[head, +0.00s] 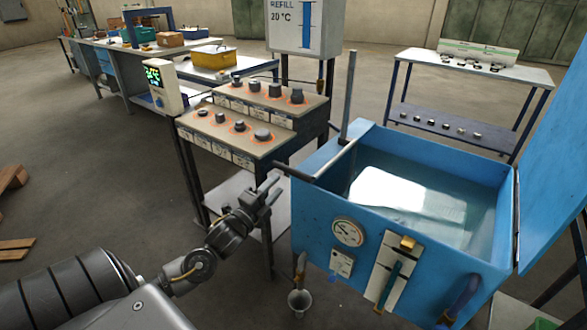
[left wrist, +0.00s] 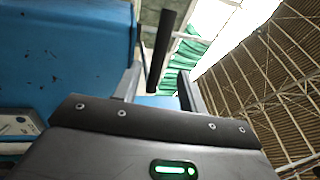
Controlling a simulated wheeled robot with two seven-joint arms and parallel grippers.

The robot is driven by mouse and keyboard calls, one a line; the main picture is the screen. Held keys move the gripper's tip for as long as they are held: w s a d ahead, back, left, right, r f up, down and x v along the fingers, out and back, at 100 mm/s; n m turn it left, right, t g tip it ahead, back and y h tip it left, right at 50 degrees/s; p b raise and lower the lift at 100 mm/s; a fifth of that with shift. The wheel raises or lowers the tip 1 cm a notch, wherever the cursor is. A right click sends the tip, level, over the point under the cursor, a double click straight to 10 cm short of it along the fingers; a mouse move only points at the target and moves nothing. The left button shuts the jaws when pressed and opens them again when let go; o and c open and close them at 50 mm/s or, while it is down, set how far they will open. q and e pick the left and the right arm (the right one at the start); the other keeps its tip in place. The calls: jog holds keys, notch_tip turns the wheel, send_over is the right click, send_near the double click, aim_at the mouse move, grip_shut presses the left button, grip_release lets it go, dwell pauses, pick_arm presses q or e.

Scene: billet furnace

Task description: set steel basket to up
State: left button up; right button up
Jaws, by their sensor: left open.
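The blue tank (head: 400,275) stands open at the right, holding water (head: 420,190) with a bright white reflection. I cannot make out the steel basket under that surface. A lever with a dark grip (head: 295,171) sticks out over the tank's left wall; its grey rod runs back to an upright post (head: 348,95). My left gripper (head: 272,187) is open just below and left of the grip's outer end. In the left wrist view the dark grip (left wrist: 162,45) shows beyond and between the open fingers (left wrist: 160,75); contact cannot be told. My right gripper is not in view.
A stepped stand with several dark weights (head: 240,125) is close behind my left gripper. A small metal cup (head: 299,302) is below the tank's front left corner. The tank's raised blue lid (head: 555,150) is at right. A shelf table (head: 470,70) stands behind.

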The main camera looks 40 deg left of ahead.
pick_arm(q)
jog(key=w+r, duration=0.1)
jog(key=w, duration=0.8)
jog(key=shift+w+r, duration=0.35)
jog(key=shift+r, duration=0.05)
jog(key=shift+a, duration=0.1)
grip_shut()
